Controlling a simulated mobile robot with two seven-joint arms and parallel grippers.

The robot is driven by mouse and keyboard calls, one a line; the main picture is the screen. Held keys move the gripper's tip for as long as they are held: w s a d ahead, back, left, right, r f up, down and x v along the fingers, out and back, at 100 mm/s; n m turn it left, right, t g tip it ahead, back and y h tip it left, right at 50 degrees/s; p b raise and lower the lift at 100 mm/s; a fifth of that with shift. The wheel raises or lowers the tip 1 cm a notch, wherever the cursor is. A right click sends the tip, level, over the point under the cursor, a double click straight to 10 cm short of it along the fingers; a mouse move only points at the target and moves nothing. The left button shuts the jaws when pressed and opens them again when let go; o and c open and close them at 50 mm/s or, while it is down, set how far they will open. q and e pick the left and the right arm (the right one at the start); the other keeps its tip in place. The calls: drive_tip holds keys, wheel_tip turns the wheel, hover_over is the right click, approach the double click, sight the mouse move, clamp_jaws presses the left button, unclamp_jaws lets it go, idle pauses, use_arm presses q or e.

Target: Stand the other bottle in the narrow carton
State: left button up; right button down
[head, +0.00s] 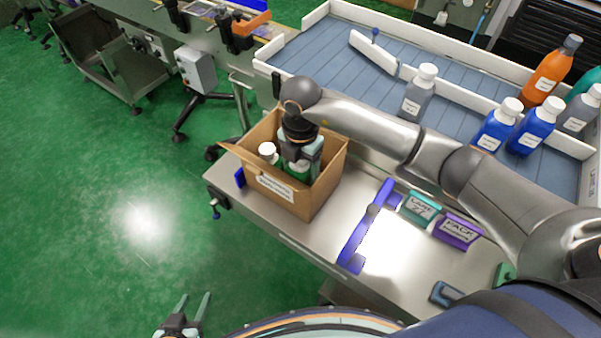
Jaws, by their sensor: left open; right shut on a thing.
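The open cardboard carton (318,196) stands near the left end of the steel table, its flaps folded out and a white label on its front. A bottle with a white cap (268,150) stands inside at the left; its body is mostly hidden by the carton wall. My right gripper (298,165) points down into the carton beside that bottle, shut on a green bottle, of which only a little shows between the fingers. Whether that bottle touches the carton floor is hidden. My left gripper (190,312) is open and empty at the bottom, over the green floor, away from the table.
The conveyor (330,60) behind the table carries a grey bottle (417,95), two blue bottles (535,128) and an orange bottle (550,72).

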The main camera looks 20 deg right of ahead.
drive_tip(key=shift+f, duration=0.9)
drive_tip(key=shift+f, duration=0.1)
drive_tip(key=shift+f+b, duration=0.45)
drive_tip(key=shift+f, duration=0.05)
drive_tip(key=shift+c, duration=1.4)
unclamp_jaws()
wheel_tip(320, 180, up, 13)
drive_tip(key=shift+r+p, duration=0.1)
drive_tip(key=shift+p, duration=0.2)
